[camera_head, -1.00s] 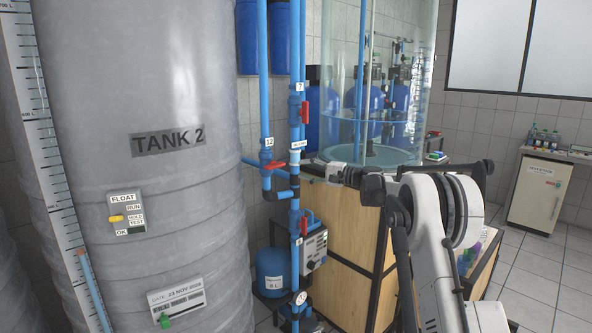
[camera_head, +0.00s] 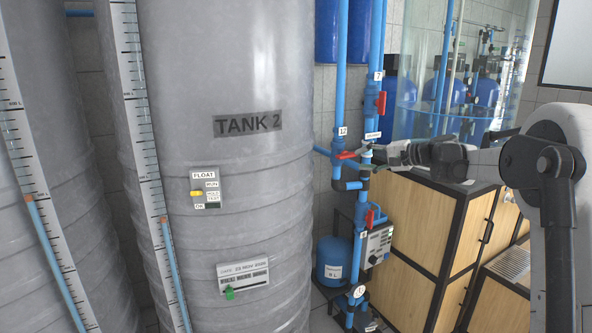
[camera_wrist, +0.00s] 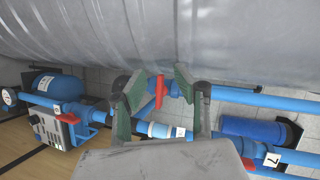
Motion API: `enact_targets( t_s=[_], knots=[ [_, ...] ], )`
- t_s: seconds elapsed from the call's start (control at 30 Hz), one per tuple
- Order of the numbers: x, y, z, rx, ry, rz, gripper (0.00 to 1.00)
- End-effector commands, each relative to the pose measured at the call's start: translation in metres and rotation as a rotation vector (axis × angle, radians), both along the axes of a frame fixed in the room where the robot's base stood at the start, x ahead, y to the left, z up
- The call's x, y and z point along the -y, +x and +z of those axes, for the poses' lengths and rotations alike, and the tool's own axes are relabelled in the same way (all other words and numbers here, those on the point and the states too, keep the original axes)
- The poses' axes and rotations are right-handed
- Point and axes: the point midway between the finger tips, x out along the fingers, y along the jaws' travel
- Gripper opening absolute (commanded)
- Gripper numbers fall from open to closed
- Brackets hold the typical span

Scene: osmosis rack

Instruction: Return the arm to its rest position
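My gripper (camera_head: 370,157) shows in the head view at the end of my arm, which reaches in from the right. It overlaps the blue pipes beside the valve labelled 12. In the wrist view my gripper (camera_wrist: 158,88) is open, its two green-padded fingers spread apart. A red valve handle (camera_wrist: 159,92) shows in the gap between them. I cannot tell how far ahead of the fingertips it is. No object is held. In the head view the red handle of valve 12 (camera_head: 346,155) lies roughly level, just left of my gripper.
Tank 2 (camera_head: 245,70) stands left of the pipes, with another grey tank (camera_head: 60,100) farther left. A wooden cabinet (camera_head: 410,235) stands below my arm. A blue vessel (camera_head: 333,262) and a control box (camera_head: 377,245) sit low by the pipes.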

Motion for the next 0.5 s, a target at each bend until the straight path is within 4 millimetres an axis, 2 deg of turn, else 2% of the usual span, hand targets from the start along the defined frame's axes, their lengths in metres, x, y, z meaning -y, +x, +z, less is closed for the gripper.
enact_targets(
  t_s=[0.03,0.2,0.5],
  knots=[
    [-0.009,-0.015,0.005,-0.007,-0.033,0.003,0.29],
    [-0.030,-0.063,0.011,-0.029,-0.156,0.011,0.29],
    [-0.056,-0.157,0.010,-0.053,-0.374,0.024,0.29]
  ],
)
